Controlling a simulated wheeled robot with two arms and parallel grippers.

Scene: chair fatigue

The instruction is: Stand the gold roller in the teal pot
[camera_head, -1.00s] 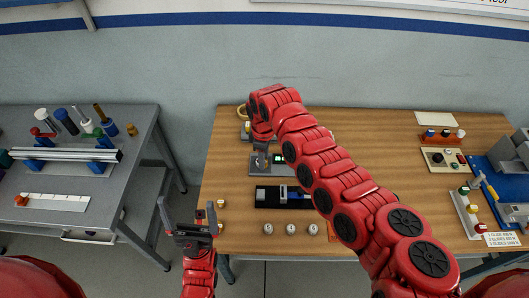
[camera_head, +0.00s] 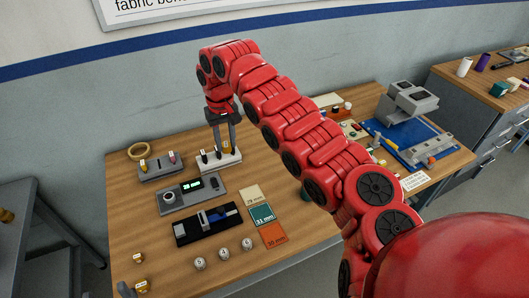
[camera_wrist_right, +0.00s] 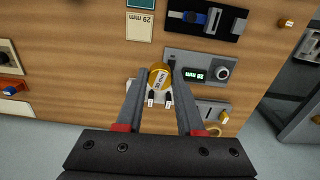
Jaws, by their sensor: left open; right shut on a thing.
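The gold roller (camera_wrist_right: 158,72) is between the fingertips of my right gripper (camera_wrist_right: 158,80) in the right wrist view, its round end towards the camera. In the head view my right gripper (camera_head: 226,145) points down at the white rack (camera_head: 222,165). I cannot tell whether the roller still touches the rack. A dark teal round thing (camera_head: 305,195), perhaps the teal pot, shows beside my right arm, which hides most of it. My left gripper (camera_head: 125,289) shows only as a grey tip at the lower left edge, open and beside a small gold knob.
A grey device with a lit display (camera_head: 190,193), a black gauge (camera_head: 208,224), coloured cards (camera_head: 262,214) and several weights (camera_head: 224,254) lie on the wooden table. A grey rack (camera_head: 162,169) and a ring (camera_head: 139,151) lie behind. A blue mat (camera_head: 410,148) with a machine is at right.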

